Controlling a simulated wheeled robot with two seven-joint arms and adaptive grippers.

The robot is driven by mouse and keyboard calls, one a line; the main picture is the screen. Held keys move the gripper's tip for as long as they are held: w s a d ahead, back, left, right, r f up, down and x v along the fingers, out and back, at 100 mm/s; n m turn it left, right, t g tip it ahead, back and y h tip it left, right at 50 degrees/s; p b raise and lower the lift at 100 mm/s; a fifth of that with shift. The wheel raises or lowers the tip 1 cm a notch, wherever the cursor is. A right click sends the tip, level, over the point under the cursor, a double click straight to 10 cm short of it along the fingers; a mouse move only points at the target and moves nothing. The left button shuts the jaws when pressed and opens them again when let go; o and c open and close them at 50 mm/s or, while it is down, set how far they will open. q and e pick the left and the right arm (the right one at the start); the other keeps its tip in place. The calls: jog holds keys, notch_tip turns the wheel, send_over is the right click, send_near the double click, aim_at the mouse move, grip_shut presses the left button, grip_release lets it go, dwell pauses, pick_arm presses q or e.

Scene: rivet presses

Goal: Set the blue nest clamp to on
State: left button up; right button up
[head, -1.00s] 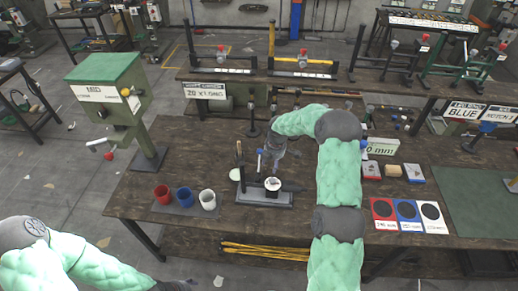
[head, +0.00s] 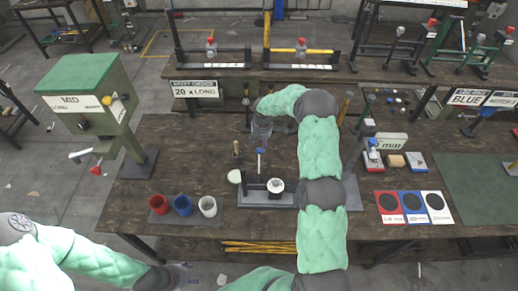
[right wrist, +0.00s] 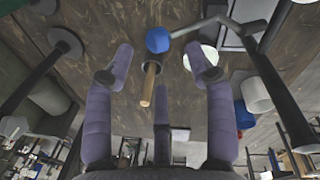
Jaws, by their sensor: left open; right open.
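The clamp's blue knob (head: 259,151) tops an upright lever on a dark fixture (head: 250,200) with a grey base, at the middle of the bench. A round white-topped part (head: 276,186) sits on that fixture. My left gripper (head: 185,276) is open at the lower left, away from the bench top.
A wooden-handled tool (head: 237,152) stands beside the lever. Red, blue and white cups (head: 183,205) are to the left. A green press marked MID (head: 92,95) stands further left. Coloured cards (head: 413,207) lie to the right. My right arm crosses the bench right of the fixture.

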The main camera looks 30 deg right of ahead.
aim_at(259, 149)
jog(key=shift+w+f, duration=0.2)
jog(key=shift+f, duration=0.85)
jog(key=shift+w+f, duration=0.15)
jog(key=shift+f, duration=0.9)
jog(key=shift+w+f, duration=0.2)
jog(key=shift+f, duration=0.85)
grip_shut()
